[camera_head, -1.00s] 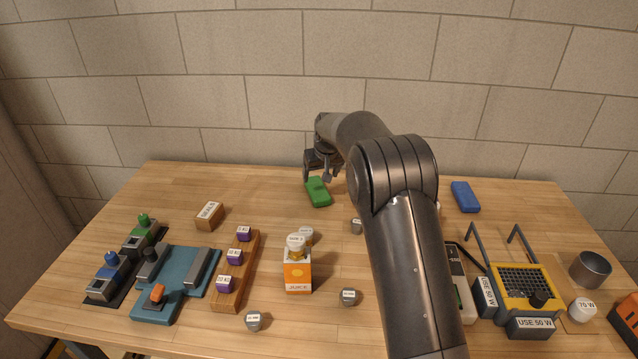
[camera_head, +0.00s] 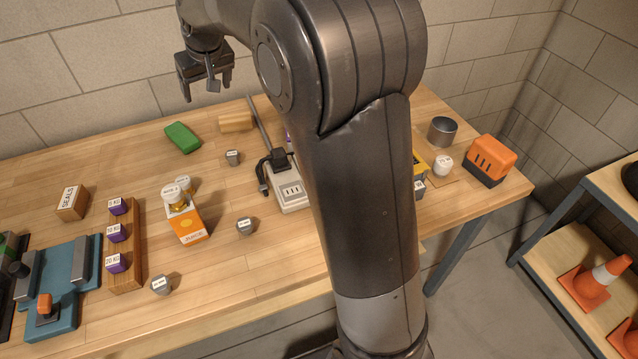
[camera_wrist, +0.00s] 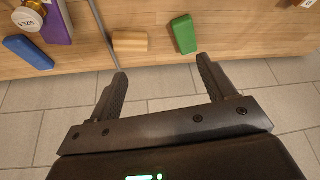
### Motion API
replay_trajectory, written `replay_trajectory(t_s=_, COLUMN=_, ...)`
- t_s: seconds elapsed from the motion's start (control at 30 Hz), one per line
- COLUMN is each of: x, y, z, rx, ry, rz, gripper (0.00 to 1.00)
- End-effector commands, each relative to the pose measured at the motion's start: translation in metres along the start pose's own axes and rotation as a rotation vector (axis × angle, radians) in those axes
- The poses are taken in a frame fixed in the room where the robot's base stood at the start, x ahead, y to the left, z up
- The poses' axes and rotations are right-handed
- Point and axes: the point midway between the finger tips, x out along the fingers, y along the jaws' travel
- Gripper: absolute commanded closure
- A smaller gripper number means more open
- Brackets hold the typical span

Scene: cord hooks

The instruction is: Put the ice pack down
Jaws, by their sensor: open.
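A green slab (camera_head: 183,138), which looks like the ice pack, lies flat on the wooden table (camera_head: 60,165) toward its back edge. It also shows in the wrist view (camera_wrist: 183,34), beyond my fingertips. My gripper (camera_head: 206,90) is open and empty, raised above and behind the slab, apart from it. In the wrist view my gripper's two fingers (camera_wrist: 163,68) are spread with nothing between them. A blue slab (camera_wrist: 28,52) lies at the left of the wrist view; my arm hides it in the head view.
A wooden block (camera_head: 236,122) lies right of the green slab, beside a thin rod. A juice carton (camera_head: 186,220), several small grey weights and a rack of purple blocks (camera_head: 117,232) stand nearer the front. Table around the green slab is clear.

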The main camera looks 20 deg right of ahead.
Motion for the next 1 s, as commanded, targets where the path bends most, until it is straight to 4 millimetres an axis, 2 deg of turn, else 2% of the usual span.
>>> replay_trajectory(t_s=0.03, x=-0.02, y=0.005, z=0.015, rx=0.015, ry=0.008, rz=0.005, gripper=0.24)
replay_trajectory(t_s=0.2, x=-0.071, y=0.018, z=0.067, rx=0.056, ry=0.02, rz=0.022, gripper=0.24)
replay_trajectory(t_s=0.3, x=-0.096, y=0.023, z=0.101, rx=0.081, ry=0.027, rz=0.033, gripper=0.24)
replay_trajectory(t_s=0.5, x=-0.133, y=0.028, z=0.175, rx=0.128, ry=0.041, rz=0.057, gripper=0.24)
replay_trajectory(t_s=0.63, x=-0.148, y=0.029, z=0.225, rx=0.157, ry=0.051, rz=0.077, gripper=0.24)
replay_trajectory(t_s=0.8, x=-0.158, y=0.026, z=0.288, rx=0.195, ry=0.062, rz=0.102, gripper=0.24)
replay_trajectory(t_s=0.9, x=-0.158, y=0.025, z=0.319, rx=0.212, ry=0.066, rz=0.116, gripper=0.24)
replay_trajectory(t_s=1.0, x=-0.156, y=0.024, z=0.34, rx=0.224, ry=0.069, rz=0.127, gripper=0.24)
